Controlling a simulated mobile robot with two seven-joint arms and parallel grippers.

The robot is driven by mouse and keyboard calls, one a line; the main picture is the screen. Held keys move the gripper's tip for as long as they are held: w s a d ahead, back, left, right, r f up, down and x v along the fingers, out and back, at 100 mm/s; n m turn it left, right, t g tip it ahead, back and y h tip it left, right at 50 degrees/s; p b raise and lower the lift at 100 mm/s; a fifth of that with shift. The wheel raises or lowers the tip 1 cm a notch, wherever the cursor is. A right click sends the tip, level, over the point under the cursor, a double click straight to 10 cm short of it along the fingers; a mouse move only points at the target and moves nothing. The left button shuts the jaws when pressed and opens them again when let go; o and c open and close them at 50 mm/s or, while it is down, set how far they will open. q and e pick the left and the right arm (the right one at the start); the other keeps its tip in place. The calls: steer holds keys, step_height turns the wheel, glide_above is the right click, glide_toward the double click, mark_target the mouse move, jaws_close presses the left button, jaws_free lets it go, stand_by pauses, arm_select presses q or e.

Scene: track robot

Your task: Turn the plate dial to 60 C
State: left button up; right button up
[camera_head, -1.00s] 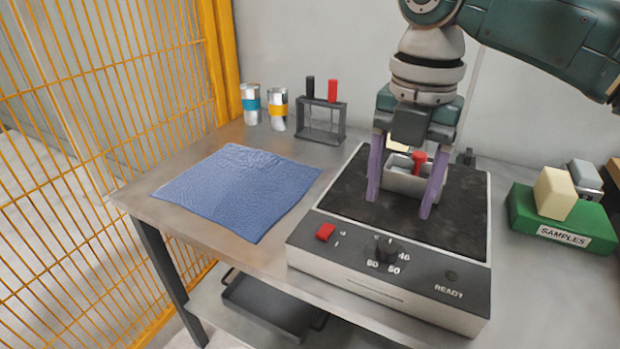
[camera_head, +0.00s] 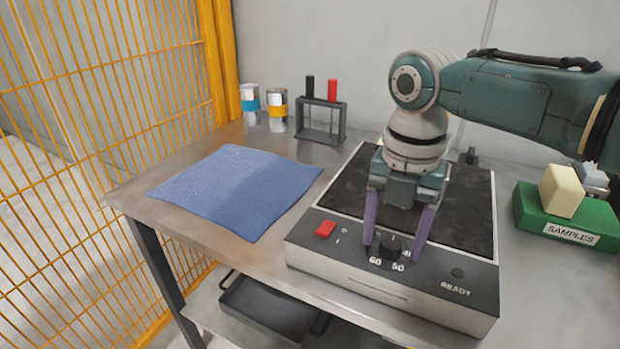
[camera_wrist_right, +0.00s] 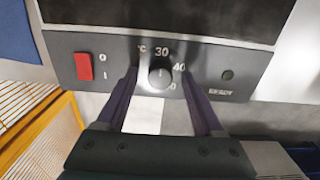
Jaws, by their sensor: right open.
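The hot plate (camera_head: 335,266) stands on the bench with a dark top and a sloped front panel. Its black dial (camera_head: 391,246) sits mid-panel, with 60 and 50 readable below it. In the right wrist view the dial (camera_wrist_right: 160,75) shows 30 and 40 clearly; other marks are partly hidden. I cannot tell surely which mark it points to. My right gripper (camera_head: 391,249) is open, one purple finger on each side of the dial; contact is not clear. Its fingers also flank the dial in the wrist view (camera_wrist_right: 160,76). My left gripper is not in view.
A red switch (camera_head: 325,229) is left of the dial, and a dark READY lamp (camera_head: 457,273) is right. A blue cloth (camera_head: 238,190) lies left of the plate. A rack (camera_head: 320,121), two cans and a green SAMPLES block (camera_head: 537,211) stand around it. Yellow mesh fencing borders the left.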

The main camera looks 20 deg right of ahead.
steer(key=shift+c, duration=0.2)
jaws_close()
